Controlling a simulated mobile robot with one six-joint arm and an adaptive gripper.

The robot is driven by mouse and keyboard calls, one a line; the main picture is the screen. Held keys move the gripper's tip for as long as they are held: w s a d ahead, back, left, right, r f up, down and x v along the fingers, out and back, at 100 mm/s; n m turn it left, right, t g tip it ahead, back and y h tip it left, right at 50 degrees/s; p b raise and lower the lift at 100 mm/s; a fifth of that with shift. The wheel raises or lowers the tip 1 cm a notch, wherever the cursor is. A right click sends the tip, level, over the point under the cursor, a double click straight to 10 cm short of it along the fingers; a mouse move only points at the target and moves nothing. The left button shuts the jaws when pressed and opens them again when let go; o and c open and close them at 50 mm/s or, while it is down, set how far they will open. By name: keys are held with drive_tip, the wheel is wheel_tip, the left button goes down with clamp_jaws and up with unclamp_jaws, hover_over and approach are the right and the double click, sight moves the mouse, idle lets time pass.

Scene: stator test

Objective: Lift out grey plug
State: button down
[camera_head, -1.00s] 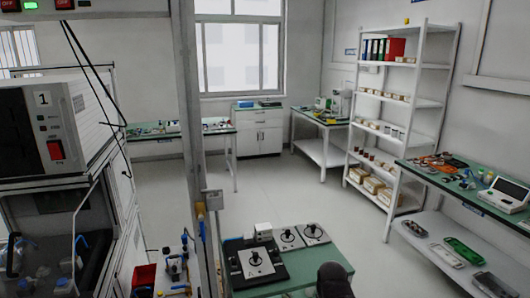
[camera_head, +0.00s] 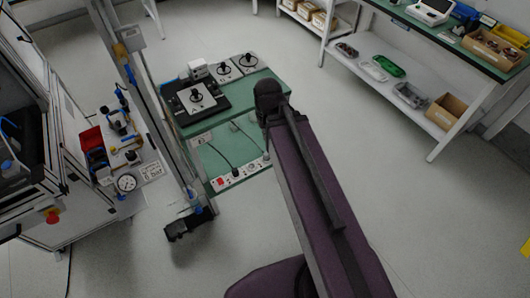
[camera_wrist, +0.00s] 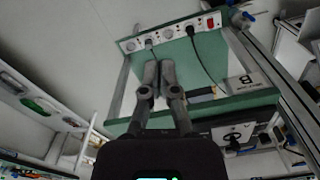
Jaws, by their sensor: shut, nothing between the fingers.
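A white power strip (camera_head: 243,171) with a red switch lies along the front edge of the green lower shelf (camera_head: 213,160) of the small table. The strip also shows at the top of the wrist view (camera_wrist: 172,33). A small greyish plug (camera_wrist: 149,44) with a cord sits in the strip's left part there. A second plug (camera_wrist: 190,31) with a dark cable sits nearer the red switch. My gripper (camera_wrist: 159,66) is shut and empty, its fingertips below the strip in the picture and apart from both plugs. In the head view my arm's end hides the gripper.
A black board with a knobbed plate (camera_head: 196,98) and smaller plates (camera_head: 235,65) stand on the table top (camera_head: 255,95) above the shelf. A metal post (camera_head: 165,125) stands on its left. Floor right of my arm is clear.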

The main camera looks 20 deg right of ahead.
idle(0.4)
drive_tip(key=c, duration=0.6)
unclamp_jaws()
drive_tip(key=shift+w+f, duration=0.15)
drive_tip(key=shift+f, duration=0.1)
drive_tip(key=o, duration=0.4)
drive_tip(key=shift+w+f+b, duration=0.2)
drive_tip(key=shift+f+b, duration=0.15)
drive_tip(key=shift+b, duration=0.25)
drive_tip(key=shift+c, duration=0.2)
drive_tip(key=n+b, duration=0.3)
drive_tip(key=b, duration=2.5)
hover_over(266, 154)
wheel_tip(266, 154, down, 28)
drive_tip(key=shift+w+d+f, duration=0.15)
drive_tip(key=shift+w, duration=0.1)
drive_tip(key=shift+f, duration=0.1)
wheel_tip(266, 154, down, 8)
drive_tip(key=b, duration=0.9)
drive_tip(key=shift+f, duration=0.2)
drive_tip(key=shift+s+f+b, duration=0.15)
drive_tip(key=shift+f+b, duration=2.4)
drive_tip(key=shift+f, duration=0.05)
